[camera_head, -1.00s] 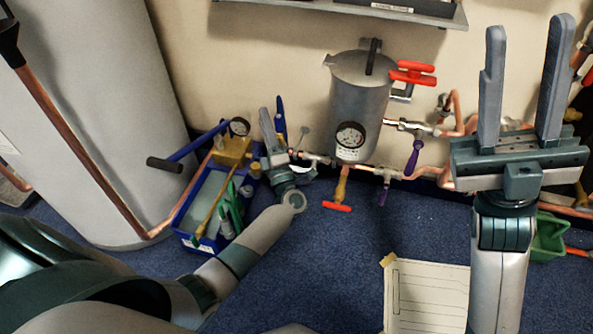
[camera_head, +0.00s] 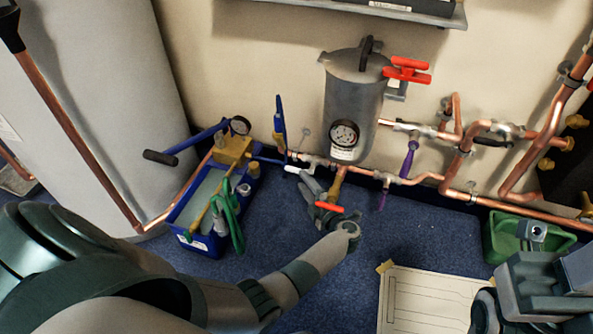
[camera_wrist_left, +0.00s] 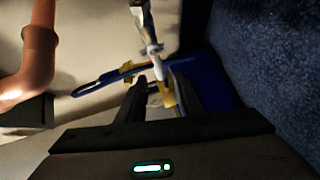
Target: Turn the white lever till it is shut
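The white lever (camera_head: 291,169) sits on a small valve on the low copper pipe, left of the grey canister. Its pale end points left in the head view. In the left wrist view, the white lever (camera_wrist_left: 158,68) reaches down toward the gap between my left fingertips. My left gripper (camera_head: 308,185) is just below and right of the lever in the head view. In the left wrist view, the left gripper (camera_wrist_left: 155,92) has its fingers apart; contact with the lever cannot be told. My right gripper (camera_head: 540,285) is partly cut off at the lower right; its fingers do not show clearly.
The grey canister (camera_head: 352,100) has a gauge and red handle. A red-tipped handle (camera_head: 329,207) hangs close to my left gripper. Purple levers (camera_head: 409,158) are farther right. Paper (camera_head: 430,300) lies on the carpet.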

